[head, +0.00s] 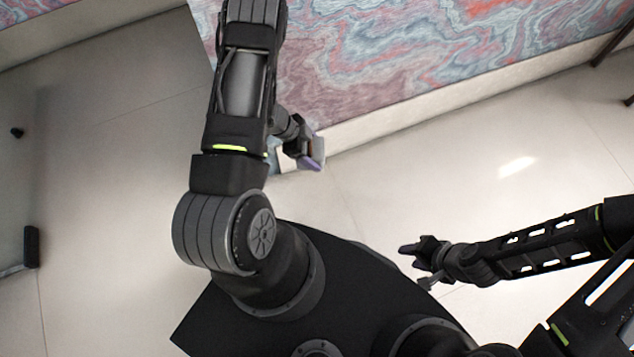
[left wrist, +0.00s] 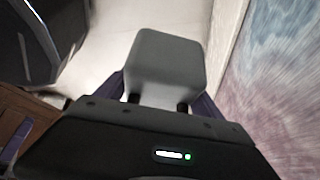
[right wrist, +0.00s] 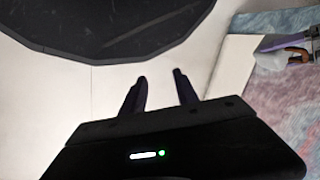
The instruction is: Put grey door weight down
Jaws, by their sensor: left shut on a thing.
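The grey door weight is a rounded grey block, seen large in the left wrist view (left wrist: 165,62) between the two fingers. My left gripper (left wrist: 158,98) is shut on it. In the head view the weight (head: 319,146) shows small at my left gripper (head: 308,158), by the lower edge of the patterned surface. What lies directly under the weight is hard to tell. My right gripper (right wrist: 162,88) is open and empty in the right wrist view. In the head view it (head: 416,266) hangs over the pale floor, well apart from the weight.
A marbled pink and blue surface (head: 430,50) with a pale edge (head: 400,115) fills the top of the head view. A dark post (head: 31,246) stands at the far left. A brown wooden slatted thing (left wrist: 14,135) shows in the left wrist view.

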